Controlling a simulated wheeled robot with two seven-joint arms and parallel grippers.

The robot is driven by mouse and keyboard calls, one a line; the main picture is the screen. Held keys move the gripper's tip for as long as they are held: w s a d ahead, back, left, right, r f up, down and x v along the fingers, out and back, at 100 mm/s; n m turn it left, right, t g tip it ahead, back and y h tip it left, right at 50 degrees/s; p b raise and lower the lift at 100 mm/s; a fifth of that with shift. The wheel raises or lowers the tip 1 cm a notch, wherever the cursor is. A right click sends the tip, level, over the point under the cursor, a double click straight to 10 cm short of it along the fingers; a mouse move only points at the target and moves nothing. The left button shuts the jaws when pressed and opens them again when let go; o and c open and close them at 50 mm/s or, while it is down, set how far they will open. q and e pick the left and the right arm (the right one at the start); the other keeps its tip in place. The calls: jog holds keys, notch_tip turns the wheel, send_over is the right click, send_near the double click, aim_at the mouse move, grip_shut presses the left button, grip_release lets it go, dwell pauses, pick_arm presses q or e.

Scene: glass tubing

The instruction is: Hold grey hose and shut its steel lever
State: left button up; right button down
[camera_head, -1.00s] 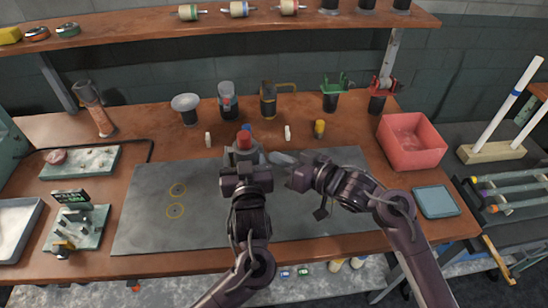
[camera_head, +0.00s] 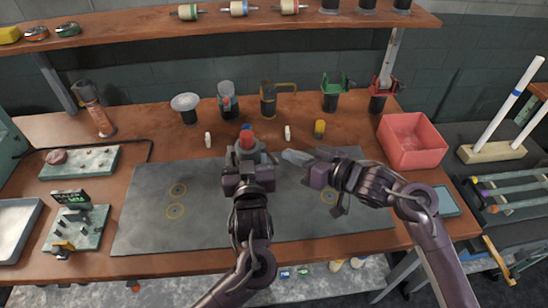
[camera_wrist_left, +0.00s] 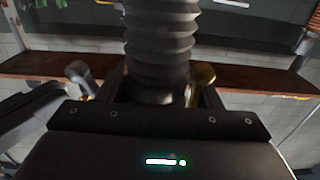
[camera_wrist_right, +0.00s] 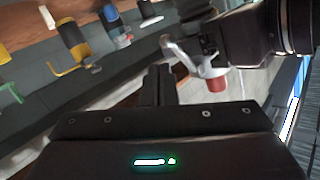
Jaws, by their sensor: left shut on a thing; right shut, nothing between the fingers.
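The grey hose (camera_wrist_left: 160,45) is a ribbed upright piece between my left gripper's fingers in the left wrist view. In the head view my left gripper (camera_head: 246,163) holds it above the dark mat, with a red end (camera_head: 243,138) showing on top. The steel lever (camera_wrist_right: 183,52) shows in the right wrist view, standing out beside the red end and pointing towards my right gripper. My right gripper (camera_wrist_right: 160,82) is shut and empty; it also shows in the head view (camera_head: 296,157), right of the hose. The lever is hard to make out in the head view.
A dark mat (camera_head: 145,215) covers the middle of the bench. A pink bin (camera_head: 412,140) and a blue tray (camera_head: 446,201) stand at the right. Several cups and holders line the back, including a funnel (camera_head: 186,103). A grey fixture (camera_head: 80,228) stands at the left.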

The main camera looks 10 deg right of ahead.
jog(key=d+r, duration=0.1)
jog(key=d, duration=0.2)
jog(key=shift+w+r, duration=0.1)
jog(key=shift+r, duration=0.3)
pick_arm(q)
jog(key=o, duration=1.3)
